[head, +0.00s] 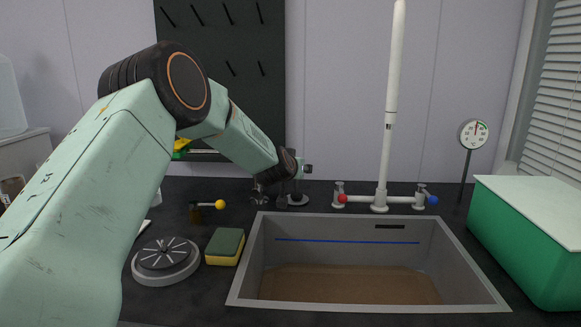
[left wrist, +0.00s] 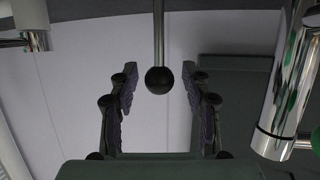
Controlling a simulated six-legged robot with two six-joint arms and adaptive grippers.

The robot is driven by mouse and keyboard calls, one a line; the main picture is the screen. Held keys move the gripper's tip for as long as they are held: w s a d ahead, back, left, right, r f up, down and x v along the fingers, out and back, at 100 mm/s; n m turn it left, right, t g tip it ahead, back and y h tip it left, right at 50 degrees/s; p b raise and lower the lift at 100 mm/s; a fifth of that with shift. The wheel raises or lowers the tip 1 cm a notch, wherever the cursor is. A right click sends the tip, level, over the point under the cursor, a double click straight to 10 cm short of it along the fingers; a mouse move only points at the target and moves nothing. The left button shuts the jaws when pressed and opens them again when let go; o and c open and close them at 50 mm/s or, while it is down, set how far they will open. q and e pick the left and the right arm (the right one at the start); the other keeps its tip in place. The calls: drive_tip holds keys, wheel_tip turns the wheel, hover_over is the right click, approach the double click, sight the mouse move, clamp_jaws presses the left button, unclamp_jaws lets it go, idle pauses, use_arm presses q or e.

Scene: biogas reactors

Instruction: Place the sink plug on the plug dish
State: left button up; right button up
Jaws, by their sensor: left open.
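A round grey dish with a dark, radially ribbed top (head: 166,258) lies on the counter left of the sink; it looks like the plug dish. I cannot make out a separate sink plug. My left gripper (head: 272,194) is behind the sink's back left corner, partly hidden by its own wrist. In the left wrist view it is open, and a black ball on a metal rod (left wrist: 159,80) shows between its fingers, with no visible contact. My right gripper is not in view.
The grey sink (head: 335,228) has a brown bottom. A sponge (head: 225,246) lies between dish and sink. Behind the sink stands a white tap (head: 381,185) with red and blue knobs. A yellow-knobbed lever (head: 220,204) is at left, a green box (head: 530,240) at right.

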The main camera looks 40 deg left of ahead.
use_arm(q)
drive_tip(key=p+v, duration=0.3)
drive_tip(key=v, duration=0.7)
drive_tip(key=shift+s, duration=0.3)
drive_tip(key=shift+d+r, duration=0.1)
drive_tip(key=shift+r, duration=0.05)
